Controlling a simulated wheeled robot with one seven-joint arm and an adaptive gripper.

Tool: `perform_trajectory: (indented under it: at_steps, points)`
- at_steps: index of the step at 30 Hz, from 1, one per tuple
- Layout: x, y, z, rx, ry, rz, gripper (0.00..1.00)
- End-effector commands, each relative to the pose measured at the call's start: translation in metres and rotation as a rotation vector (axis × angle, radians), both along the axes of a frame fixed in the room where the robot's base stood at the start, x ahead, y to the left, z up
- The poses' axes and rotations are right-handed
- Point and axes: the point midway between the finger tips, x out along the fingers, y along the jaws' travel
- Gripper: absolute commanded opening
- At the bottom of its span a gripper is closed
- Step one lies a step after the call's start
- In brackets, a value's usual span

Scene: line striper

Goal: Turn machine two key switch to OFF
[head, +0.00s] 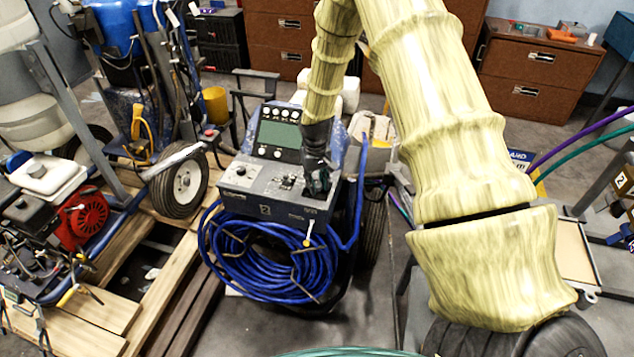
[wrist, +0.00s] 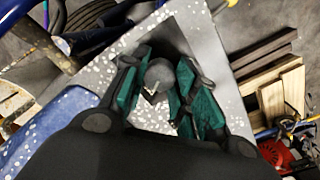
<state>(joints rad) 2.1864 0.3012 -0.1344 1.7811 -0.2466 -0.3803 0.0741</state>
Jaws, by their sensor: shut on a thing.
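Machine two is a grey-blue line striper with a sloped control panel (head: 250,178) and a "2" label on its front, in the middle of the head view. My gripper (head: 318,192) reaches down onto the right end of this panel. In the wrist view, my gripper (wrist: 160,88) has its green-padded fingers on either side of a round dark grey knob, the key switch (wrist: 160,73). It is shut on this switch. A small light and dark wedge shows below the round top. The fingers hide much of the switch, and I cannot read its OFF mark.
A coiled blue hose (head: 270,262) hangs on the machine's front. A small yellow-tipped lever (head: 309,229) sticks out below the panel's right end. Another striper with a red engine (head: 85,218) stands at left beside wooden planks (head: 165,290). Brown drawer cabinets (head: 540,70) stand behind.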

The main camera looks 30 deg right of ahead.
Motion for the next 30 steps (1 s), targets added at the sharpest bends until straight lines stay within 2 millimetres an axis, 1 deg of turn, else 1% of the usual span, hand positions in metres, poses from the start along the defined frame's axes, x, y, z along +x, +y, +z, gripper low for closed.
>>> perform_trajectory:
  at_steps: [8, 9, 12, 23, 26, 30]
  points:
    - [-0.001, 0.0, 0.0, -0.001, 0.002, 0.0, 0.04]
    - [-0.001, 0.0, 0.0, -0.001, 0.002, 0.0, 0.35]
    - [-0.001, 0.0, 0.0, -0.001, 0.002, 0.0, 0.51]
    - [0.0, 0.0, 0.002, 0.0, 0.0, -0.001, 0.51]
    - [0.001, 0.0, 0.01, 0.0, -0.002, -0.001, 0.51]
    - [0.001, 0.0, 0.028, -0.001, -0.003, -0.001, 0.51]
